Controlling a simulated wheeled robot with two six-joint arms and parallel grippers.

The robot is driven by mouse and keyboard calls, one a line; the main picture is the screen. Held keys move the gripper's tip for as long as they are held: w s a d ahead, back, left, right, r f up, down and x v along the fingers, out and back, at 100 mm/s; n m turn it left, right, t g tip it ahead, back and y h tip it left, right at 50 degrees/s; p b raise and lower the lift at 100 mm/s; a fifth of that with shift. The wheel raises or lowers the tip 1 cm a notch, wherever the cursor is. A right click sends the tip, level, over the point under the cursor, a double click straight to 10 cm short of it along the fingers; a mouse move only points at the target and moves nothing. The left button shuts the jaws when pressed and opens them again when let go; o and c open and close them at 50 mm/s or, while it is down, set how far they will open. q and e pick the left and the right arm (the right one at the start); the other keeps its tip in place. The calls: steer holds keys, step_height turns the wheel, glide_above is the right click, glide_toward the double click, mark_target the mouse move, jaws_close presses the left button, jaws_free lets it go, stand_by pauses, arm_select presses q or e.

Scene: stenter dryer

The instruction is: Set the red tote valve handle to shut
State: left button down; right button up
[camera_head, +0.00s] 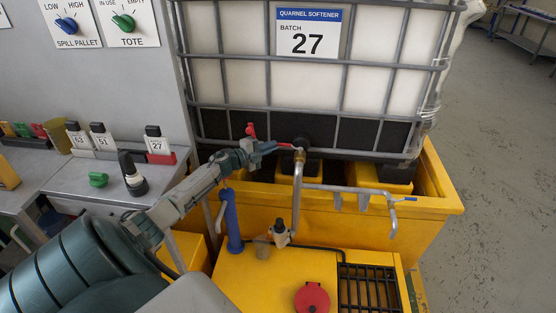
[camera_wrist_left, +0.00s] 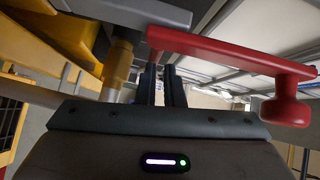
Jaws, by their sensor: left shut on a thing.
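The red tote valve handle (camera_head: 285,145) sits at the outlet of the caged white tote and points left from the brass valve (camera_head: 299,155). Its knob (camera_head: 250,130) sticks up beyond my gripper. My left gripper (camera_head: 270,147) is shut on the handle between knob and valve, hiding part of the bar. In the left wrist view the red handle bar (camera_wrist_left: 220,51) crosses above the two close fingers (camera_wrist_left: 164,82), with its knob (camera_wrist_left: 287,111) at the right. My right gripper is not in view.
A grey pipe (camera_head: 297,195) drops from the valve, and another pipe (camera_head: 345,189) runs right along the yellow spill pallet (camera_head: 440,215). A blue upright cylinder (camera_head: 231,222) stands below my left arm. A bench with numbered bottles (camera_head: 157,145) is at the left; open floor lies right.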

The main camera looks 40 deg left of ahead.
arm_select(q)
steer(key=shift+a+r, duration=0.35)
steer(key=shift+r, duration=0.05)
steer(key=d+p+v, duration=0.1)
steer(key=p+v, duration=0.1)
steer(key=v, duration=0.5)
steer(key=shift+s+a+f+p, duration=0.2)
steer(key=shift+a+f+p, duration=0.05)
steer(key=shift+f+p, duration=0.15)
steer(key=shift+d, duration=0.1)
